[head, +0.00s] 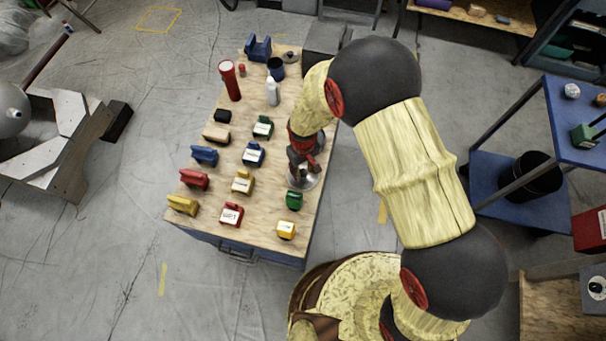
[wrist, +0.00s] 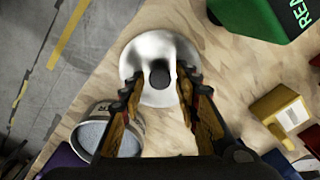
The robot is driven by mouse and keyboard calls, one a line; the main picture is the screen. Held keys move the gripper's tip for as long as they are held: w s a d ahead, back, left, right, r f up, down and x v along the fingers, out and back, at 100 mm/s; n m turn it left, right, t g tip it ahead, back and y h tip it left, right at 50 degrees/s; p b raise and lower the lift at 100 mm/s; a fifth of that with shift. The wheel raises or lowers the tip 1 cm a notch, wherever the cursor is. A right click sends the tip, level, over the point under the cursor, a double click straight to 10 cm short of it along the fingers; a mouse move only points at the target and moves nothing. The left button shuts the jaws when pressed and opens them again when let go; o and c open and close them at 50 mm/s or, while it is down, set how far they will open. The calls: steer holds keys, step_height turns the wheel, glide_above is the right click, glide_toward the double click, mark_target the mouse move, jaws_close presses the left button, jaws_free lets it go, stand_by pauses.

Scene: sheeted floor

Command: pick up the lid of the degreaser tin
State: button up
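The lid is a shiny silver disc with a dark round knob. In the wrist view the lid (wrist: 150,48) lies on the wooden tabletop near its edge, and in the head view the lid (head: 303,182) shows partly under my gripper (head: 306,162). My gripper (wrist: 159,82) is open and empty, its two fingers over the lid on either side of the knob. I cannot tell whether they touch it. An open round tin (wrist: 92,137) with a pale label stands beside the lid at lower left in the wrist view, partly behind a finger. The arm hides the tin in the head view.
A green block (head: 294,200) stands close to the lid, and a yellow block (head: 243,182) is farther left. Floor lies beyond the table's right edge.

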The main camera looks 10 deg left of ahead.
steer(key=c, duration=0.6)
steer(key=shift+c, duration=0.5)
